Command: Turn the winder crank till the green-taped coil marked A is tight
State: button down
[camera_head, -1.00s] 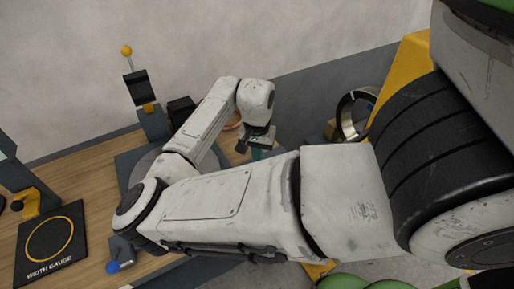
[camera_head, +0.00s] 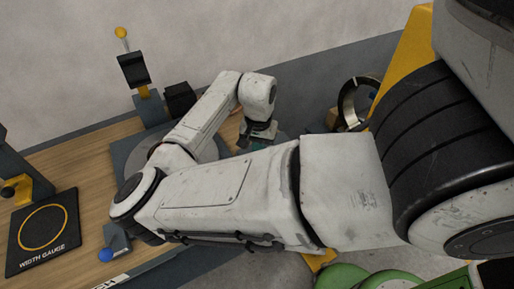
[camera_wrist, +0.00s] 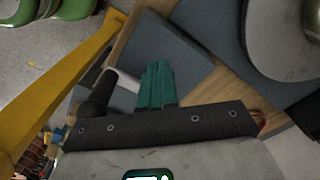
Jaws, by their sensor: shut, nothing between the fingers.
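My gripper (camera_head: 259,144) has teal fingers, which show larger in the wrist view (camera_wrist: 156,84); they are shut and empty. In the wrist view a black rounded grip (camera_wrist: 97,98) on a pale grey rod (camera_wrist: 125,81) lies just left of the fingers; it looks like the crank handle. I cannot tell whether the fingers touch it. A blue-grey plate (camera_wrist: 178,50) lies behind the fingers. A large grey disc (camera_head: 208,149) on a dark base shows partly behind my arm, probably part of the winder. I cannot make out the green-taped coil marked A.
The width gauge (camera_head: 42,233) lies on the wooden bench at left, near a blue knob (camera_head: 106,255). A dark stand with a yellow ball (camera_head: 121,32) rises behind. A metal ring (camera_head: 346,103) stands at right. Green round objects (camera_head: 343,277) and a yellow frame (camera_wrist: 62,92) are near the bench edge.

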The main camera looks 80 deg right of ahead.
jog(key=shift+s+a+p, duration=0.2)
jog(key=shift+s, duration=0.4)
jog(key=shift+s+a+p, duration=0.2)
jog(key=shift+s, duration=0.4)
jog(key=shift+s, duration=0.15)
